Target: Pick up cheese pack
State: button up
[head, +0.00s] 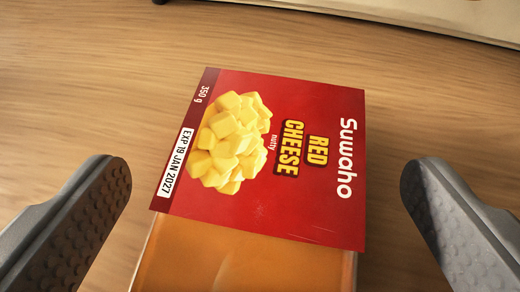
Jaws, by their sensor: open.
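The cheese pack (310,210) lies on a wooden surface in the middle of the head view. It has a red label reading "Suwaho Red Cheese" with a picture of yellow cubes, and an orange, see-through lower part that runs off the bottom edge. My gripper (265,200) is open, with one grey textured finger at the left of the pack and one at the right. Wood shows between each finger and the pack, so neither finger appears to touch it. The near end of the pack is out of the picture.
The wooden surface (90,80) is bare around the pack. A pale, flat-sided object (420,18) lies along the top right edge, mostly cut off by the frame. A small dark thing shows at the top edge, too little to identify.

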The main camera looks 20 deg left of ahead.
jog(key=shift+w+f, duration=0.25)
jog(key=shift+w, duration=0.2)
jog(key=shift+c, duration=0.2)
jog(key=c, duration=1.3)
jog(key=shift+r, duration=0.15)
